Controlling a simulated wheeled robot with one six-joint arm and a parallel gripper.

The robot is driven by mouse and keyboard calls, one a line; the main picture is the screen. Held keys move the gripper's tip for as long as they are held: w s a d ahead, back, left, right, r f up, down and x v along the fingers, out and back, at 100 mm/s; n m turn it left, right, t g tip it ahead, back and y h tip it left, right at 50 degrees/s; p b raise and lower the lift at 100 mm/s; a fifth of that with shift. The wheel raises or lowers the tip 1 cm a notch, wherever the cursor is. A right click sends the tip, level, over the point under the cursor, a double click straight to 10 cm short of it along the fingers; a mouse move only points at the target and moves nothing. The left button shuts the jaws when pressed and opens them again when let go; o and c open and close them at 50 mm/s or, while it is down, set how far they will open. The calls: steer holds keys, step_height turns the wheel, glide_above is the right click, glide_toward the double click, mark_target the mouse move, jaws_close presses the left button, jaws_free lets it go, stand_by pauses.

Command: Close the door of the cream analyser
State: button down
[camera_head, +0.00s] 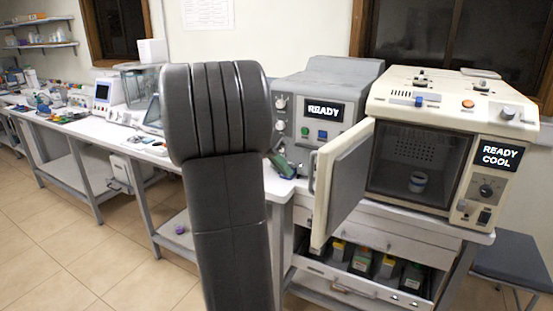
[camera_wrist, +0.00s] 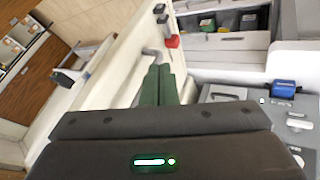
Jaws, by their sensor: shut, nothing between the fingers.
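The cream analyser (camera_head: 440,95) stands at the right of the bench in the head view, its display reading READY COOL. Its door (camera_head: 343,180) is wide open, swung out toward the front left, with a handle on its outer face. My gripper (camera_head: 283,166) is left of the door, partly hidden by my arm. In the wrist view its green fingers (camera_wrist: 160,85) are together and empty, beside a pale panel that looks like the door (camera_wrist: 115,70). I cannot tell whether they touch it.
A grey analyser (camera_head: 345,80) reading READY stands left of the cream one. Below, an open drawer (camera_head: 345,284) holds several bottles. A dark stool (camera_head: 512,262) is at the right. The tiled floor (camera_head: 60,240) at the left is clear.

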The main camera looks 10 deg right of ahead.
steer(key=s+d+f+p, duration=0.1)
steer(key=s+d+f, duration=0.2)
steer(key=d, duration=0.2)
steer(key=shift+d+f, duration=0.35)
steer(key=shift+f, duration=0.05)
